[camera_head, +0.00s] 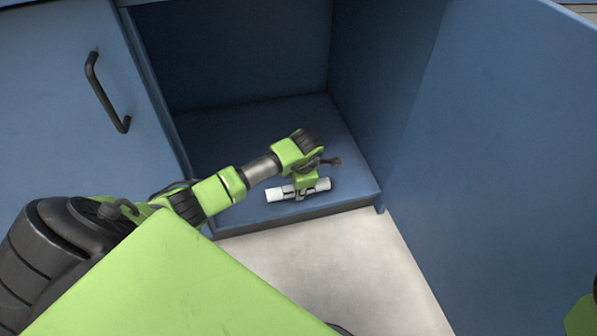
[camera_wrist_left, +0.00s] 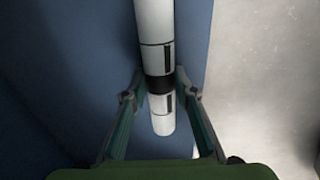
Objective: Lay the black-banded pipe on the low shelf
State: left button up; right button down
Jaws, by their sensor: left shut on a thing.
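The black-banded pipe (camera_head: 276,195) is a short white tube at the front part of the low shelf (camera_head: 350,186), inside the open blue cabinet. It lies roughly level, nearly along the shelf's front edge. My left gripper (camera_head: 304,191) reaches in from the left and is shut on the pipe around its middle. In the left wrist view the pipe (camera_wrist_left: 154,25) runs between the two fingers of the left gripper (camera_wrist_left: 160,88), with its black band right at the fingertips. I cannot tell whether the pipe touches the shelf or hangs just above it. My right gripper is out of view.
The open blue door (camera_head: 490,150) stands to the right of the cabinet. A closed door with a dark handle (camera_head: 105,92) is at the left. The shelf behind the pipe is bare. Pale floor (camera_head: 340,265) shows in front of the shelf edge.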

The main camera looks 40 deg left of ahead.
pick_arm(q)
jog(key=shift+f, duration=0.2)
jog(key=o, duration=1.2)
jog(key=v, duration=1.2)
